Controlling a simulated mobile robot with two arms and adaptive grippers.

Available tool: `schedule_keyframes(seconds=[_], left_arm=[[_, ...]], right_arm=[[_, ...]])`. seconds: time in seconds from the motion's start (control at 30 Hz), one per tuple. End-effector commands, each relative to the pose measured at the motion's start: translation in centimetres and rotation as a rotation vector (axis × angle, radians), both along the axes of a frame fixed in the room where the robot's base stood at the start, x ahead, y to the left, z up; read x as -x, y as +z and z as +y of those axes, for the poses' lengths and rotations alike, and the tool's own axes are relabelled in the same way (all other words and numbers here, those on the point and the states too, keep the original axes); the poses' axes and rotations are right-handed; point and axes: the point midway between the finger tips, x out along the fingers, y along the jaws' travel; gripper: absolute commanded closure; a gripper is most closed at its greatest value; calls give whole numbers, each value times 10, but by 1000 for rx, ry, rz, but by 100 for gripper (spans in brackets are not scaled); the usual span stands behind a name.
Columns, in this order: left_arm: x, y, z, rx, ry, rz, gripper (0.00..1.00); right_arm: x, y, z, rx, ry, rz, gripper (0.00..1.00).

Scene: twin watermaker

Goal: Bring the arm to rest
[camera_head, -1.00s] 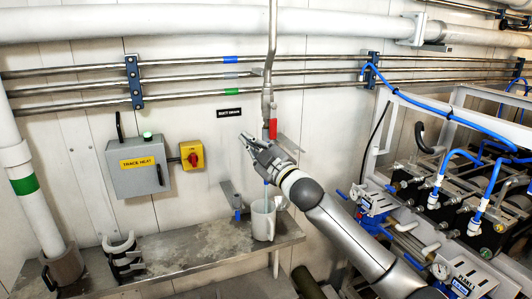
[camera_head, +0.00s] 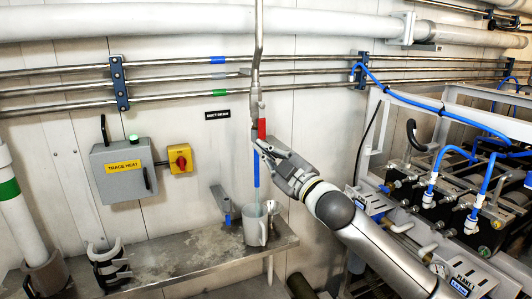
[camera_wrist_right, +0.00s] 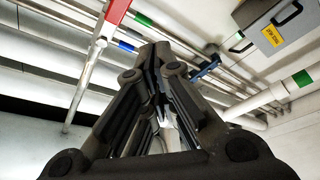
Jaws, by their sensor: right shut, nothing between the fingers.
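My right gripper (camera_head: 262,146) is shut and empty, just right of the vertical drain pipe (camera_head: 258,60), below the red band (camera_head: 262,128) on it. Whether the fingertips touch the pipe I cannot tell. In the right wrist view my right gripper (camera_wrist_right: 158,65) has its fingers together, and the red part (camera_wrist_right: 117,10) is at the upper left. A blue vertical length (camera_head: 256,170) hangs below the red band, with a thin pale blue streak under it reaching the mug. The light grey mug (camera_head: 255,232) stands upright on the shelf. My left gripper is not in view.
The metal shelf (camera_head: 190,250) runs along the wall. A grey trace heat box (camera_head: 123,175) and a yellow switch with a red knob (camera_head: 180,160) are on the wall. Blue hoses (camera_head: 450,115) and a pump frame crowd the right side. Open air lies before the wall.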

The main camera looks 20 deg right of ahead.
Motion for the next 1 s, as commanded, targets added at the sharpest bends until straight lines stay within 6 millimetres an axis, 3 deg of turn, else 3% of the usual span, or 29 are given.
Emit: schedule_keyframes(seconds=[0.23, 0.37, 0.47, 0.67, 0.8, 0.87, 1.0], left_arm=[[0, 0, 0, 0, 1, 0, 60], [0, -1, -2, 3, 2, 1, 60], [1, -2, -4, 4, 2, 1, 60], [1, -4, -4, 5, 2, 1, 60], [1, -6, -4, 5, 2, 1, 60], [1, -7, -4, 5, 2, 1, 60], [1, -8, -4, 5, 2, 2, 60]], right_arm=[[-1, -1, 0, -1, -1, 2, 100], [-10, -28, -7, -22, -18, 48, 100], [-24, -80, -19, -58, -51, 133, 100], [-35, -229, -48, -143, -144, 363, 100], [-19, -335, -62, -191, -207, 522, 100], [-7, -379, -65, -209, -233, 588, 100], [35, -480, -70, -243, -292, 746, 100]])
